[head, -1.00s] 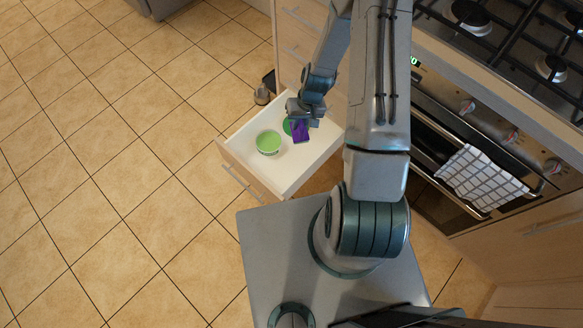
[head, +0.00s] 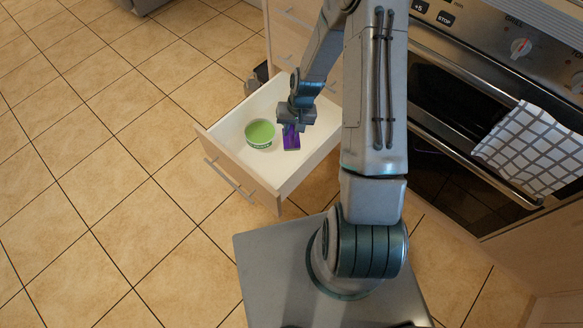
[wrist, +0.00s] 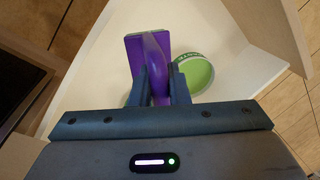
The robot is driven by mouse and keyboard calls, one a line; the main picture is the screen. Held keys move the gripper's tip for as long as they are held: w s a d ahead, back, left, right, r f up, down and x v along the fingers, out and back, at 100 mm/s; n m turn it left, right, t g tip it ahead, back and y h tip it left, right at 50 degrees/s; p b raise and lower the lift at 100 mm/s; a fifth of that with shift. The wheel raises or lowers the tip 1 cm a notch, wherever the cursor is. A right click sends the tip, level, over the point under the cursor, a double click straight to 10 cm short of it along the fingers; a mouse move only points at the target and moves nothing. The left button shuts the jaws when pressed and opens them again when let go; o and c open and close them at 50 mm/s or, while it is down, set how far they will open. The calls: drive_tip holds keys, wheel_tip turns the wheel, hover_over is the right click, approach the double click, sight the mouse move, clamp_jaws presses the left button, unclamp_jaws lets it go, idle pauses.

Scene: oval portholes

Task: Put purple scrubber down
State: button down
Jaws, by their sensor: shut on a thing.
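The purple scrubber (head: 291,139) is in my gripper, over the inside of an open white drawer (head: 232,117). In the wrist view the scrubber (wrist: 147,60) shows between the two fingers, with its flat purple head pointing away from my gripper. My gripper (head: 293,124) is shut on its handle; the wrist view shows both fingers against it (wrist: 157,88). I cannot tell whether the scrubber touches the drawer floor.
The drawer's front panel (head: 238,172) juts out over the tiled floor (head: 110,190). An oven with a checked towel (head: 535,150) is on the right. A small dark object (head: 258,76) is behind the drawer. The drawer floor near its front is clear.

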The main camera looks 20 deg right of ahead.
drive_tip(key=f+b, duration=0.2)
drive_tip(key=f, duration=0.1)
drive_tip(key=shift+w+f+b, duration=0.2)
drive_tip(key=shift+b, duration=0.1)
wheel_tip(320, 180, down, 10)
drive_tip(key=b, duration=0.4)
drive_tip(key=shift+r, duration=0.2)
drive_tip(key=shift+f, duration=0.1)
drive_tip(key=shift+f, duration=0.15)
drive_tip(key=c, duration=1.4)
unclamp_jaws()
